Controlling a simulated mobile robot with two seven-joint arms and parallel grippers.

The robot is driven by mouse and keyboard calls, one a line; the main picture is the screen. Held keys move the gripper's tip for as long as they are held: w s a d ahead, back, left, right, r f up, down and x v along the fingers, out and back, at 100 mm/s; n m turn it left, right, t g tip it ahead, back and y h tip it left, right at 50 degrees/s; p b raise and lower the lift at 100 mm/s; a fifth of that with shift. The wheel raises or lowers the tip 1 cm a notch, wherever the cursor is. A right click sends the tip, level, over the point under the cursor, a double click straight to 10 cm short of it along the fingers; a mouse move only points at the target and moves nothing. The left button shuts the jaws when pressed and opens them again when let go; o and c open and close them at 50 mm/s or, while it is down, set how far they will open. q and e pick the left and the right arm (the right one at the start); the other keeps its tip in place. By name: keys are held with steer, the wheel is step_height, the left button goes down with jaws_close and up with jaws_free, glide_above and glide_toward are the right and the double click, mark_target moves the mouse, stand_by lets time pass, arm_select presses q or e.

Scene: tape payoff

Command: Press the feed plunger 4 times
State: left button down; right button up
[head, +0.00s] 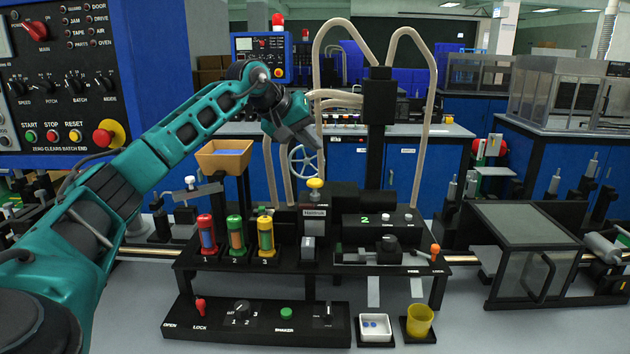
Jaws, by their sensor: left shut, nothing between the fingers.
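My left arm comes in from the left, and my left gripper (314,142) is shut and empty, angled down and to the right. A yellow round knob (315,184) on top of a small labelled block (314,212) looks like the feed plunger; its label is too small to read surely. The gripper tips are above the knob in the picture, with a visible gap between them. I cannot tell how far the knob is pressed. My right gripper is not in view.
Red, green and yellow cylinders (237,237) stand left of the block on the black bench (215,262). A funnel-like hopper (224,158) is at the left. A control panel (258,322), a white dish (376,328) and a yellow cup (420,320) are in front. Beige hoses (428,100) arch behind.

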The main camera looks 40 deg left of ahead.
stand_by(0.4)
arm_select(q)
steer(key=n, duration=0.4)
steer(key=shift+r+n, duration=0.3)
step_height(320, 180, up, 3)
steer(key=n, duration=3.1)
steer(key=shift+r, duration=0.15)
